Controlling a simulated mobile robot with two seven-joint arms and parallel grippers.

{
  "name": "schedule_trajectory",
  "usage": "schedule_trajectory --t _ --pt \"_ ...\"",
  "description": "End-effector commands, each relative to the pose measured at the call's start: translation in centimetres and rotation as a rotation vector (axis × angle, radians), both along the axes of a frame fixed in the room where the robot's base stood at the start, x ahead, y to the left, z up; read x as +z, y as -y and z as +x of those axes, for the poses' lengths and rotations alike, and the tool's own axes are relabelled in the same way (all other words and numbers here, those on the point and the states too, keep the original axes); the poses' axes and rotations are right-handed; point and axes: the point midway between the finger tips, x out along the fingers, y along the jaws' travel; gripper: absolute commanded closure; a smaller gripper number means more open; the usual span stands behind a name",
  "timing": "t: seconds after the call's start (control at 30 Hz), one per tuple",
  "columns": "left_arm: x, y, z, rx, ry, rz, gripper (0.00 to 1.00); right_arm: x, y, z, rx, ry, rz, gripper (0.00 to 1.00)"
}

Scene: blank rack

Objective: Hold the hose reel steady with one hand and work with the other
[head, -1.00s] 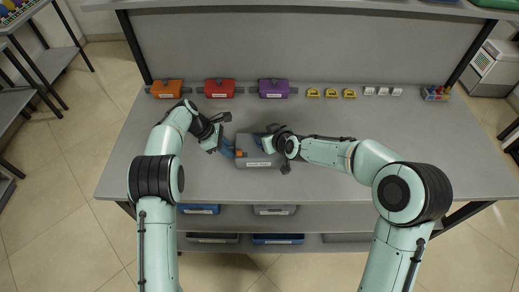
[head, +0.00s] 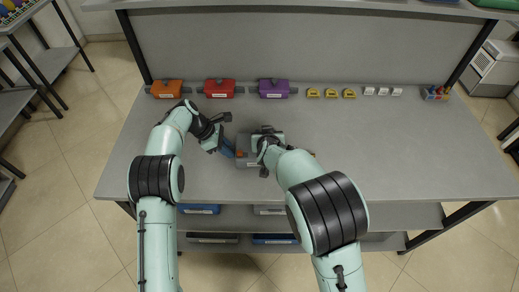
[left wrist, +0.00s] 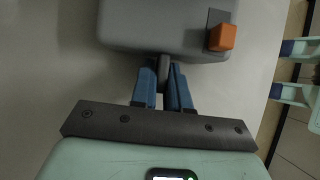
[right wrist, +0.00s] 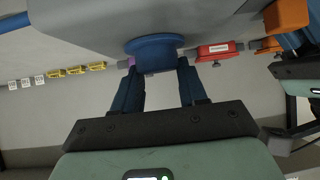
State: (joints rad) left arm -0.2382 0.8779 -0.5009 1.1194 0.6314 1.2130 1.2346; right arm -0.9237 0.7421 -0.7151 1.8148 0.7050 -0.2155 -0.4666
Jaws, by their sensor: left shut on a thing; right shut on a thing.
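The hose reel appears to be the grey box (head: 246,160) near the table's front edge, partly hidden under my right arm. My left gripper (left wrist: 163,76) is shut on a short dark stub (left wrist: 164,68) on the box's side. An orange block (left wrist: 222,37) sits on the box to the right of the stub in the left wrist view. My right gripper (right wrist: 157,66) is shut on a round blue knob (right wrist: 153,46) on the box (right wrist: 110,18). In the head view the right gripper's fingertips are hidden by the hand.
Orange (head: 167,89), red (head: 219,88) and purple (head: 273,88) boxes stand along the back edge. Several yellow pieces (head: 331,93) and white blocks (head: 383,91) are to their right. The table's right side (head: 430,150) is clear. Bins (head: 198,209) sit on shelves below.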

Motion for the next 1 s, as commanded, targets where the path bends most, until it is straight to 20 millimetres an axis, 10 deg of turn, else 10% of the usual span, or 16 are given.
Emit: schedule_trajectory --t 0.07,0.1,0.17,1.0 --pt "0.26 0.18 0.07 -0.003 0.005 -0.005 1.0 -0.61 0.05 -0.27 0.003 -0.015 -0.003 0.82" --pt "0.26 0.18 0.07 -0.002 0.006 -0.005 1.0 -0.62 0.05 -0.28 0.003 -0.016 -0.003 0.52" --pt "0.27 0.16 0.08 -0.001 0.006 -0.005 1.0 -0.6 0.05 -0.26 0.003 -0.015 -0.003 0.38" --pt "0.08 -0.01 0.07 0.001 0.003 0.0 1.0 -0.33 0.34 0.04 0.272 -0.008 0.003 0.38"
